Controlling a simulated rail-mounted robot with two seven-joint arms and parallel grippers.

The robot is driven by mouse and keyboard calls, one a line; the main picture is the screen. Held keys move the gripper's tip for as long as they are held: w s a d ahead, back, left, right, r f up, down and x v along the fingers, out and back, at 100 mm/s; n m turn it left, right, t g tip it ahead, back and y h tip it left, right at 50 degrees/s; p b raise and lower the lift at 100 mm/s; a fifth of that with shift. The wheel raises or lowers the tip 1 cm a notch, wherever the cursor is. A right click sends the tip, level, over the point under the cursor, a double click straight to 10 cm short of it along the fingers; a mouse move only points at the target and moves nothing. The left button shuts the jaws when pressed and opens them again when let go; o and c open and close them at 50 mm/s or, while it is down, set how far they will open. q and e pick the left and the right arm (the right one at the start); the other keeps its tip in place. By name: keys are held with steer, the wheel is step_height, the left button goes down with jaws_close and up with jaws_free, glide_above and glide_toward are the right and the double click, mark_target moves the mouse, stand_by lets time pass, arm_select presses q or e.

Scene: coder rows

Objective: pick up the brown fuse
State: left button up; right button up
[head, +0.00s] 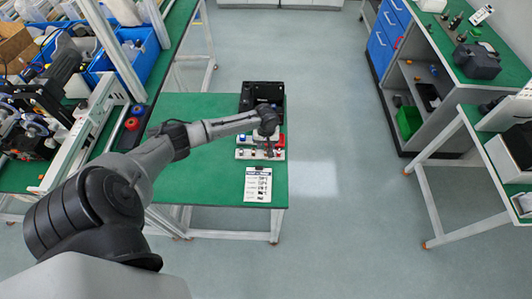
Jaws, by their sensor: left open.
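My left arm reaches in from the left over the green table (200,165). My left gripper (268,149) is open at the table's right side, over a small white holder (245,154) with coloured parts. A red part (280,140) shows right beside the gripper and a blue part (242,138) to its left. The brown fuse cannot be made out; the parts there are too small and partly hidden by the gripper. My right gripper is not in view.
A black open case (262,92) stands behind the holder. A printed sheet (258,186) lies in front of it. A white-framed rack with blue bins (148,52) is at the left. A grey cabinet (440,118) stands at the right, across open floor.

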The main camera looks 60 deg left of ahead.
mark_target(266, 149)
arm_select(q)
steer(key=shift+f, duration=2)
steer(key=shift+c, duration=0.4)
jaws_close()
